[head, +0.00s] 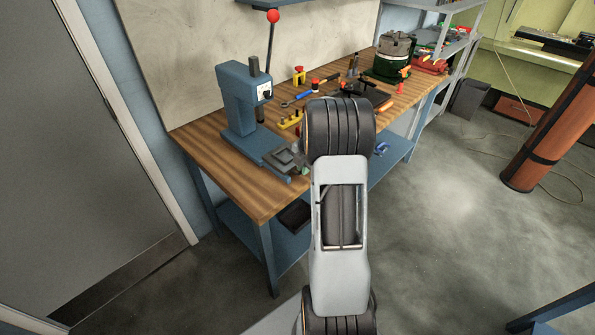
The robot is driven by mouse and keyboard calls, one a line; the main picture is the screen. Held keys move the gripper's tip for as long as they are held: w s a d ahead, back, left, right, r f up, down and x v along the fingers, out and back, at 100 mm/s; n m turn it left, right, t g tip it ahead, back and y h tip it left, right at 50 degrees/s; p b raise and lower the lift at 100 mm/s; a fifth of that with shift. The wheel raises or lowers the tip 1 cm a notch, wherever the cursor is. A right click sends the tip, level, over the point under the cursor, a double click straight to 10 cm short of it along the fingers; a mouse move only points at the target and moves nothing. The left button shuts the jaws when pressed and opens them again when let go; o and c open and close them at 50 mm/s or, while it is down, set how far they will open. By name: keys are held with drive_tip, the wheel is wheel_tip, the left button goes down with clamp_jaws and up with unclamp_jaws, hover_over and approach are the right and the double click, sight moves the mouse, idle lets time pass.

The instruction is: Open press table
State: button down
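A blue arbor press (240,98) stands on the wooden workbench (225,170), with a long lever ending in a red ball (273,16). At the front of its base is a grey press table (284,159), a flat dark plate partly covered on its right side by my arm. My arm rises from the bottom of the picture, and its dark upper joint lies beside the press table in the picture. My gripper is hidden behind the arm, so its fingers and any contact with the table cannot be seen.
A green round machine (393,58) stands farther back. A blue lower shelf (276,238) is under the bench.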

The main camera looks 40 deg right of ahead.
drive_tip(key=shift+s+d, duration=0.1)
drive_tip(key=shift+s, duration=0.3)
drive_tip(key=shift+w, duration=0.1)
drive_tip(key=c, duration=1.2)
unclamp_jaws()
drive_tip(key=r, duration=0.4)
drive_tip(key=s+r+b, duration=0.1)
drive_tip(key=r, duration=0.4)
drive_tip(key=s+r, duration=0.1)
drive_tip(key=r, duration=0.3)
drive_tip(key=shift+s+d+r, duration=0.1)
drive_tip(key=shift+s+r, duration=0.05)
drive_tip(key=shift+r, duration=0.2)
